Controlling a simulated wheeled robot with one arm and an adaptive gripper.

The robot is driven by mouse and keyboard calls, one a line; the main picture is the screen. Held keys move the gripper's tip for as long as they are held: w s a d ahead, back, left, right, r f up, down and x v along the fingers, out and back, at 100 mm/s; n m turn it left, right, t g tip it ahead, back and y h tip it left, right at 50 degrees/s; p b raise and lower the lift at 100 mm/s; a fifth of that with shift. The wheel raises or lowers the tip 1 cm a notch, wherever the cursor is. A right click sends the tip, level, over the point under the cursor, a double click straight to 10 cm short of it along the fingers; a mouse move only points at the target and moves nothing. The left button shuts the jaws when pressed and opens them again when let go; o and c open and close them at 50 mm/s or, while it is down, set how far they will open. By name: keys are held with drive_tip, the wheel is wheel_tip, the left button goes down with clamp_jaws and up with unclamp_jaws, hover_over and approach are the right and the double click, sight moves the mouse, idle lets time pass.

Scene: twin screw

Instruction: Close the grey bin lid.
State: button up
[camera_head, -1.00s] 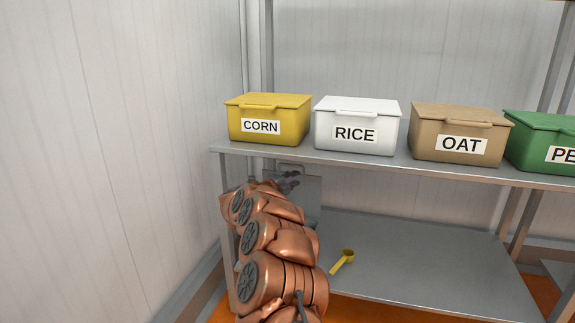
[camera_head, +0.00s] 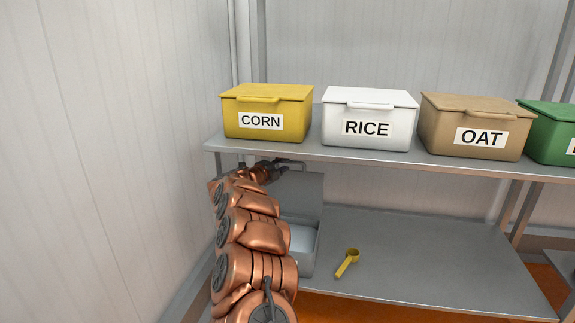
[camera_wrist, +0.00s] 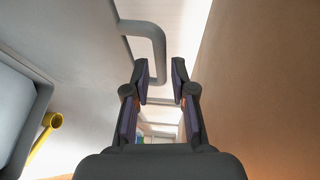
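The grey bin (camera_head: 307,258) stands on the lower shelf, partly hidden behind my arm. Its grey lid (camera_head: 305,197) is open and stands upright at the bin's back. In the wrist view the lid (camera_wrist: 85,75) is the large grey face at left, with its loop handle (camera_wrist: 155,45) just ahead of my fingertips. My gripper (camera_wrist: 160,72) is open, with an empty gap between the fingers. In the head view my gripper (camera_head: 284,165) is near the lid's top edge, under the upper shelf; whether it touches the handle I cannot tell.
Yellow CORN (camera_head: 265,111), white RICE (camera_head: 368,119), tan OAT (camera_head: 470,126) and green (camera_head: 548,136) bins stand closed on the upper shelf (camera_head: 370,157), close above my gripper. A yellow scoop (camera_head: 347,262) lies on the lower shelf (camera_head: 420,245). A wall is close at left.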

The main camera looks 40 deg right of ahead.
sight(288, 163)
drive_tip(key=shift+b+x, duration=0.3)
drive_tip(key=shift+x, duration=1.7)
clamp_jaws()
